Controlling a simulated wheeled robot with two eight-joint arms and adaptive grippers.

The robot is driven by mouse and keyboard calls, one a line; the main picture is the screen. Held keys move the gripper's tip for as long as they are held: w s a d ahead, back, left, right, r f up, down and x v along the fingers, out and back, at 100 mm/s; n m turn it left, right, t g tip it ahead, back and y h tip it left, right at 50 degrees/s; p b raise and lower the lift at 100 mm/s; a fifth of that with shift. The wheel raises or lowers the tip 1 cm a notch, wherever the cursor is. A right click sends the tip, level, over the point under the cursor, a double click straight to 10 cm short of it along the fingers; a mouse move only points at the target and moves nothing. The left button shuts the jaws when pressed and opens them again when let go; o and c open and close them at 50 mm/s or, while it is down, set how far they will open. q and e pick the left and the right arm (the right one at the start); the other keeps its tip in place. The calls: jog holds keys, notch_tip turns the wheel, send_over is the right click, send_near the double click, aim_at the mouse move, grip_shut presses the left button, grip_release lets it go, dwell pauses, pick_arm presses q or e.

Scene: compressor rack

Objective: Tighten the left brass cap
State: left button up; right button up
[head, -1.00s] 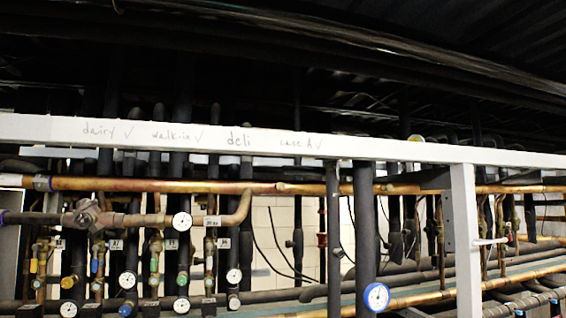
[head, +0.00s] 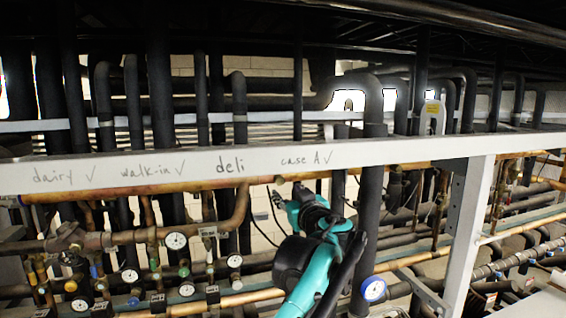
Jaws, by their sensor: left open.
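My left gripper (head: 274,207) is in front of the pipes, just below the white beam near the "case A" writing. Its teal and black arm rises from the bottom centre. The gripper is open, its thin dark fingers pointing left, and I see nothing held in it. A bronze valve body (head: 66,238) sits on the copper piping at far left, well apart from the gripper. A small brass-coloured fitting (head: 280,180) shows on the upper copper pipe just above the gripper. I cannot tell which part is the left brass cap. My right gripper is not in view.
The white beam (head: 130,173) crosses the view, with handwritten labels, and joins a white post (head: 470,240) at right. Several gauges, one of them white-faced (head: 176,241), and small valves crowd the lower left. A blue-rimmed gauge (head: 374,289) is right of my arm.

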aim_at(280, 181)
pick_arm(q)
jog(key=x, duration=0.2)
jog(key=p+x, duration=0.1)
jog(key=x, duration=0.2)
jog(key=p+x, duration=0.1)
jog(key=x, duration=0.1)
jog(key=shift+w+d+r, duration=0.1)
jog(key=shift+w+r, duration=0.3)
jog(key=shift+s, duration=0.15)
grip_shut()
